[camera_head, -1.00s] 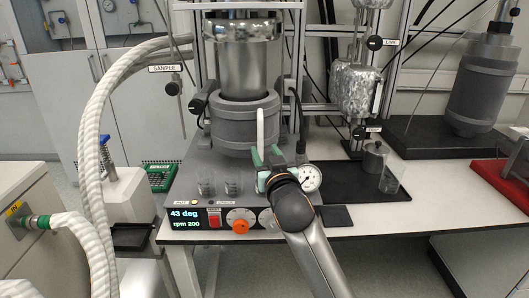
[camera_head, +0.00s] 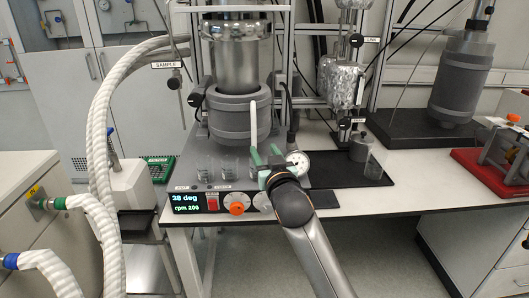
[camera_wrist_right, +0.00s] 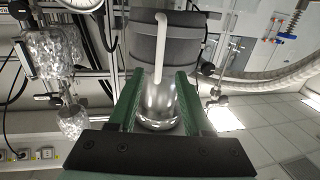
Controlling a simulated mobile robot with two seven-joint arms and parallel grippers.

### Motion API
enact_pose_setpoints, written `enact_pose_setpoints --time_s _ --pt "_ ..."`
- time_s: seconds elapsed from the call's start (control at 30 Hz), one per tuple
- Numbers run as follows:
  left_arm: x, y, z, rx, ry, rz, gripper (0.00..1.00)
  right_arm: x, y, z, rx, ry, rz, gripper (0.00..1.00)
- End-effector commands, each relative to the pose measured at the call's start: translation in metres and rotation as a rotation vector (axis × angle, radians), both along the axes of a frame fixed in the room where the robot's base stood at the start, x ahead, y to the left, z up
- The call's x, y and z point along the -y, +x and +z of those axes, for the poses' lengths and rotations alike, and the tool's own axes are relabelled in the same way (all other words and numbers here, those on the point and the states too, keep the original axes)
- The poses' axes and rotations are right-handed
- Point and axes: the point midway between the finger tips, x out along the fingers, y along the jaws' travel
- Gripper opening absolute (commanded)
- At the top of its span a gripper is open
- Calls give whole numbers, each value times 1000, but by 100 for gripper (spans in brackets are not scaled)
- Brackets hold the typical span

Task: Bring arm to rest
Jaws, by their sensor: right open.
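My right arm reaches in from the bottom of the head view. Its green-fingered right gripper (camera_head: 264,158) is in front of the grey reactor's lower body (camera_head: 232,118), over the bench front. In the right wrist view, which is upside down, the two green fingers (camera_wrist_right: 160,85) stand wide apart with nothing held between them. The grey reactor body (camera_wrist_right: 142,42) with a thin white upright bar (camera_wrist_right: 160,45) shows beyond the fingers. I cannot tell the exact gap. My left arm and gripper are not in view.
A control panel (camera_head: 186,203) reads 38 deg and rpm 200. Small glass beakers (camera_head: 203,166) stand above it. A pressure gauge (camera_head: 297,160) is right beside the gripper. Thick white hoses (camera_head: 98,160) run at left.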

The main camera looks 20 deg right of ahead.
Motion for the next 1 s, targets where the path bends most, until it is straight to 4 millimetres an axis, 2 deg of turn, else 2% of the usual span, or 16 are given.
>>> enact_pose_setpoints --time_s 0.3,0.37,0.43,0.47,0.57,0.6,0.67,0.7,0.8,0.87,1.0 --pt "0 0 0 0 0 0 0 0 0 -1 -2 -1 0 50" --pt "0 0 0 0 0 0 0 0 -2 -8 -13 -2 3 50" --pt "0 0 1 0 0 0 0 -1 -8 -28 -42 -6 12 50" --pt "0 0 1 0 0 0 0 -2 -12 -41 -60 -9 18 50" --pt "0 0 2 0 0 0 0 -6 -34 -97 -145 -21 48 50" --pt "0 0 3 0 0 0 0 -8 -47 -122 -183 -26 64 50" --pt "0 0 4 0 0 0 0 -11 -70 -160 -243 -31 88 50" --pt "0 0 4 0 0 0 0 -13 -86 -184 -281 -34 104 50" --pt "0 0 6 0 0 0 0 -17 -132 -238 -377 -36 143 50" --pt "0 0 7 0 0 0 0 -20 -162 -268 -435 -35 165 50" --pt "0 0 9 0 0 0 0 -26 -238 -325 -563 -28 214 50"
